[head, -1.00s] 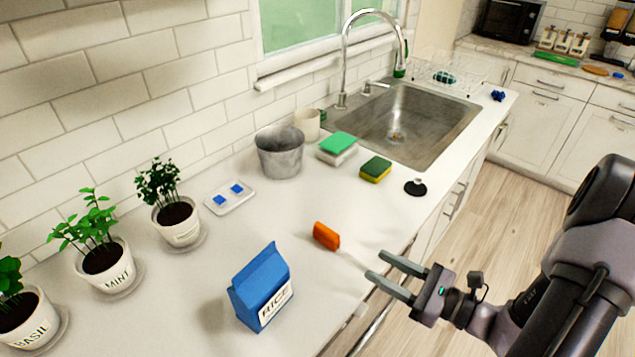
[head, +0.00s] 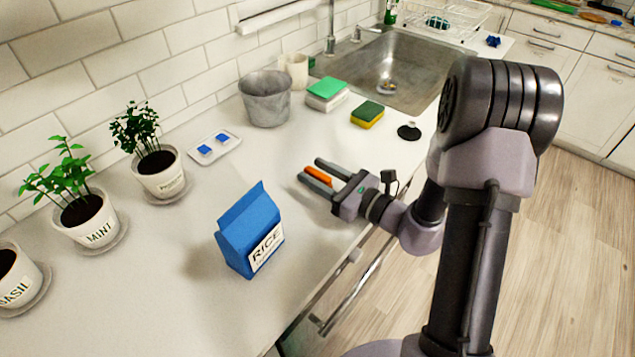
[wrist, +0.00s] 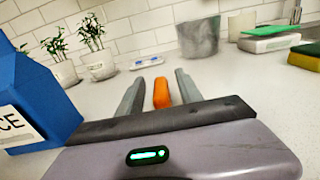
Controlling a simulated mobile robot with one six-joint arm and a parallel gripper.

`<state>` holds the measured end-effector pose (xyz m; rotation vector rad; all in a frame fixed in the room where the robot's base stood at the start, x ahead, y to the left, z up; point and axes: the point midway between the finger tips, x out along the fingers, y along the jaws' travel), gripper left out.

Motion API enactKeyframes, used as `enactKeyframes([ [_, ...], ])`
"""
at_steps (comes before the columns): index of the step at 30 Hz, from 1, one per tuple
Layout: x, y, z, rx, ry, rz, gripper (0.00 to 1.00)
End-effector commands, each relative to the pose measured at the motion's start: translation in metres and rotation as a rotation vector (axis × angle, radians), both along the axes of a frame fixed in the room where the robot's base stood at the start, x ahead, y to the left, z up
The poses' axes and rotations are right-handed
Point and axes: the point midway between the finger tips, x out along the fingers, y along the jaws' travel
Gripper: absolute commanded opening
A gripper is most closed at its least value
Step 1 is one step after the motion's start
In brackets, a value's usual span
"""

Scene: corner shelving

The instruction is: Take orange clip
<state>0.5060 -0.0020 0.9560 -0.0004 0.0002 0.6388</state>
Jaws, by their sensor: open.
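The orange clip (head: 318,175) lies on the white counter, beyond the front edge. In the head view it shows between the two fingers of my gripper (head: 312,171), partly hidden by them. In the wrist view the orange clip (wrist: 161,93) stands between the open fingers of my gripper (wrist: 157,85), with a gap on each side. It sits slightly nearer the middle than either finger. My gripper is open, low over the counter, and holds nothing.
A blue rice carton (head: 250,232) stands left of my gripper. A grey metal pot (head: 265,100), a green-and-yellow sponge (head: 367,114) and a black sink stopper (head: 409,131) are farther back. Potted herbs (head: 160,172) line the wall. The counter around the clip is clear.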

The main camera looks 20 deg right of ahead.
Motion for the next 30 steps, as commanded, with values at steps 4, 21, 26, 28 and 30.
enactKeyframes([
  [4,0.0,0.0,0.001,0.0,0.0,-0.001,0.43],
  [21,0.0,0.0,0.001,0.0,0.0,0.0,0.0],
  [26,0.0,0.0,0.012,0.0,0.0,0.0,0.0],
  [28,0.0,0.0,0.022,-0.001,-0.001,0.0,0.0],
  [30,0.0,0.0,0.033,-0.002,-0.001,0.0,0.0],
])
